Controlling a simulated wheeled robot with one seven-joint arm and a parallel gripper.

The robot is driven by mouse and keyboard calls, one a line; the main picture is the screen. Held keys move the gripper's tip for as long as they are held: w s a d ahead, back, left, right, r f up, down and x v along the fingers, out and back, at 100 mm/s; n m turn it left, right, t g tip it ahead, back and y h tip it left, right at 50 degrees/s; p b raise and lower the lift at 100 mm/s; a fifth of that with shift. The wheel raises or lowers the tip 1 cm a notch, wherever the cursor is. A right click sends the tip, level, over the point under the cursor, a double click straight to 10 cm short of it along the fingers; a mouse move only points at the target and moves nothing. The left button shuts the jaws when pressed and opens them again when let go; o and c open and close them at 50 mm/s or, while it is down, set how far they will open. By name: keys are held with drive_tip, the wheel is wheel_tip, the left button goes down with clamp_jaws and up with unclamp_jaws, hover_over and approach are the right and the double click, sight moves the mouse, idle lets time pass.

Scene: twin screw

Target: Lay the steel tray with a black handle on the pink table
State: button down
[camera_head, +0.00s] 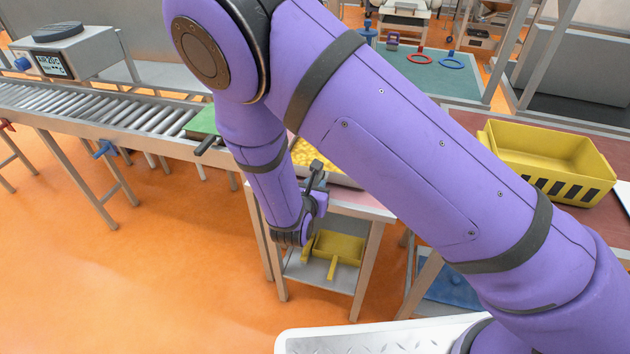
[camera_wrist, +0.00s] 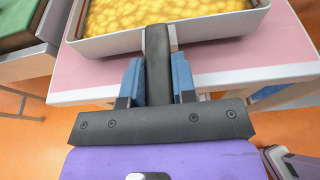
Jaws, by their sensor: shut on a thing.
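The steel tray (camera_wrist: 110,44) holds a bumpy yellow load and has a black handle (camera_wrist: 158,65). My gripper (camera_wrist: 158,78) is shut on that handle, with one blue finger on each side. The tray is over the pink table (camera_wrist: 215,62), with its handle reaching past the table's front edge. I cannot tell whether its underside touches the tabletop. In the head view the tray (camera_head: 345,181) is mostly hidden behind my arm; the pink table (camera_head: 362,204) shows below it, and my gripper (camera_head: 316,184) is at the near side.
A green-topped item with a black handle (camera_head: 207,145) sits at the end of the roller conveyor (camera_head: 130,115) on the left. A yellow scoop-like bin (camera_head: 338,247) is on the table's lower shelf. A yellow crate (camera_head: 550,160) stands on another table at right.

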drive_tip(key=shift+f, duration=0.7)
idle(1.1)
drive_tip(key=c, duration=0.8)
unclamp_jaws()
drive_tip(key=shift+c, duration=0.2)
drive_tip(key=v, duration=1.1)
drive_tip(key=shift+w+r, duration=0.1)
